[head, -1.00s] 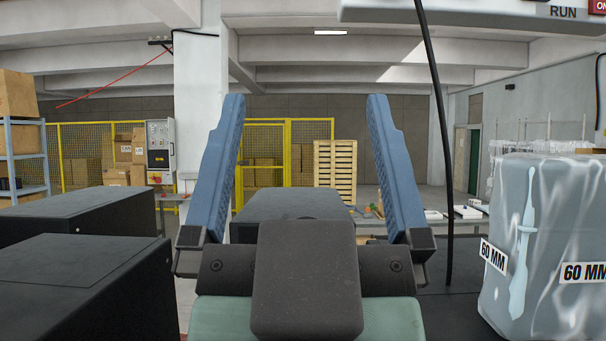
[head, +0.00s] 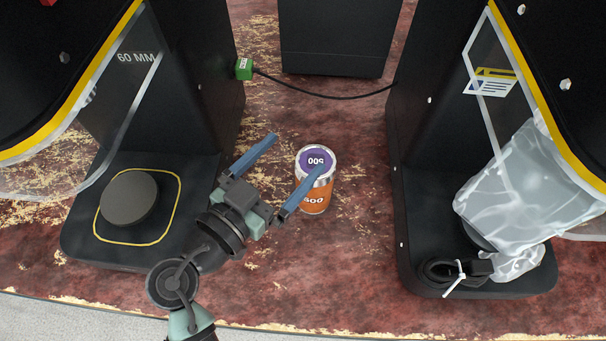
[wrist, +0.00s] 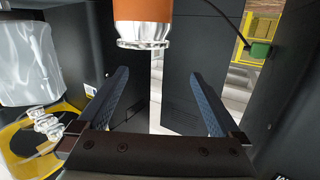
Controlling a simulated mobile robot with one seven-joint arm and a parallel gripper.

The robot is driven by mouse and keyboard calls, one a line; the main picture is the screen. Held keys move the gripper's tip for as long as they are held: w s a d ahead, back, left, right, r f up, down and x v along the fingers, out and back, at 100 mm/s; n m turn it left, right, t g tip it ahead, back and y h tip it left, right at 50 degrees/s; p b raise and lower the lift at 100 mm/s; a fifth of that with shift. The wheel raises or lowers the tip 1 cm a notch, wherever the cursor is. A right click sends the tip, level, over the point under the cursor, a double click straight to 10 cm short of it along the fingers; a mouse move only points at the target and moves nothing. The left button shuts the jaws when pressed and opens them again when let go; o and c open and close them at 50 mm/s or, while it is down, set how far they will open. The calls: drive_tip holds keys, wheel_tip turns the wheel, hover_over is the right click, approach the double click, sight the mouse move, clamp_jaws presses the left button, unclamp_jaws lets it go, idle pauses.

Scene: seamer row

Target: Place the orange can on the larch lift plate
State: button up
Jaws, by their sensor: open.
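In the wrist view the can (wrist: 142,18) appears at the top edge, silver rim downward, beyond my fingers. My gripper (head: 298,153) is open and empty. One blue finger crosses in front of the can in the head view; contact cannot be told. It also shows open in the wrist view (wrist: 159,73). A round dark plate (head: 128,198) inside a yellow outline sits on the left machine's base. No larch name is readable.
The left machine (head: 190,100) is marked 60 MM and has a clear guard and a green plug (head: 243,68) with a cable running right. The right machine (head: 425,170) carries clear plastic wrap (head: 525,185) and a coiled black cable (head: 450,272). Floor in front is clear.

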drive_tip(key=h+b, duration=0.1)
drive_tip(key=b, duration=0.1)
approach(318, 199)
drive_tip(key=w+r, duration=0.3)
drive_tip(key=w, duration=0.1)
drive_tip(key=p+x, duration=0.1)
drive_tip(key=x, duration=1.1)
drive_tip(key=shift+r+t, duration=0.3)
drive_tip(key=shift+w+a, duration=0.1)
drive_tip(key=shift+a, duration=0.05)
clamp_jaws()
drive_tip(key=shift+r, duration=0.1)
